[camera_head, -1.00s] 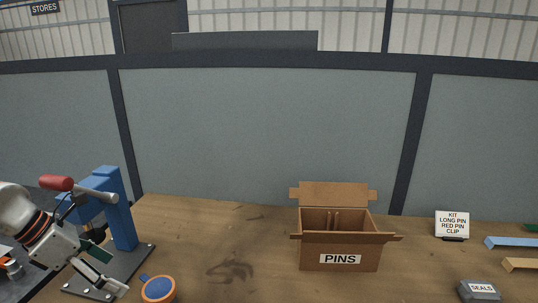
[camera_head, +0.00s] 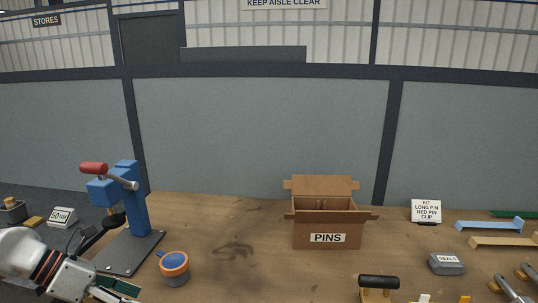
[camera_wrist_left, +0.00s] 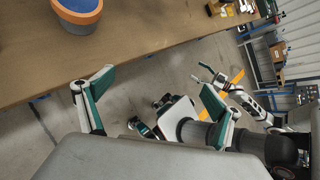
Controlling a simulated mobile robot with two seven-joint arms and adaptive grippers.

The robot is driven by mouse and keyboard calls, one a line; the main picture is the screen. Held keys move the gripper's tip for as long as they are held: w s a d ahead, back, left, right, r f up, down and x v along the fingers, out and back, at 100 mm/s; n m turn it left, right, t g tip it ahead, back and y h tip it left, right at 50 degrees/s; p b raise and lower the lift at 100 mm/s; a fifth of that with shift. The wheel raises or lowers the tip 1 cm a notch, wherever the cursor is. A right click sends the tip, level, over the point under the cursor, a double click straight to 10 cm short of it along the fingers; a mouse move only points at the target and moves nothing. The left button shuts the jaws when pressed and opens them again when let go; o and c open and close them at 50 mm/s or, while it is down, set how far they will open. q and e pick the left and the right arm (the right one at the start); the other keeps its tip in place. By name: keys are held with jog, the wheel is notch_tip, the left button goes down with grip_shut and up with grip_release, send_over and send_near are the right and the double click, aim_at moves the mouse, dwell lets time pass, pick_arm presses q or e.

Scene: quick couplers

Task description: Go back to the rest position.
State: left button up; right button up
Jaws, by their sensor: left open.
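My left gripper (camera_head: 118,289) is at the lower left of the head view, in front of the blue press with the red handle (camera_head: 128,205), and its tips are partly cut off by the bottom edge. In the left wrist view its two green-lined fingers (camera_wrist_left: 155,96) stand wide apart with nothing between them. They are over the grey floor, off the bench's edge. A second arm's end (camera_wrist_left: 218,80), which looks like my right gripper, shows small in the left wrist view; its jaws are too small to read. It is not seen in the head view.
The wooden bench (camera_head: 215,285) holds an orange and blue cup (camera_head: 174,270), an open PINS box (camera_head: 326,240), a SEALS block (camera_head: 446,264), a kit card (camera_head: 426,211), and coloured bars at right. The bench middle is mostly clear.

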pick_arm(q)
jog(key=w+d+f+n+t+h, duration=0.2)
jog(key=d+n+t+h, duration=0.5)
jog(key=d+n, duration=0.55)
jog(key=s+a+f+n+t+y, duration=0.25)
jog(key=f+n+y, duration=0.35)
jog(key=f+n, duration=0.5)
jog(key=s+a+f+n+t+y, duration=0.15)
jog(key=s+f+n+y, duration=0.35)
jog(key=f+n, duration=0.6)
jog(key=s+d+f+n+g+y, duration=0.1)
jog(key=s+f+n+g+y, duration=0.1)
jog(key=s+f, duration=0.4)
jog(key=shift+d+f+n+g, duration=0.15)
jog(key=shift+f+n+g, duration=0.5)
jog(key=shift+n+g, duration=0.35)
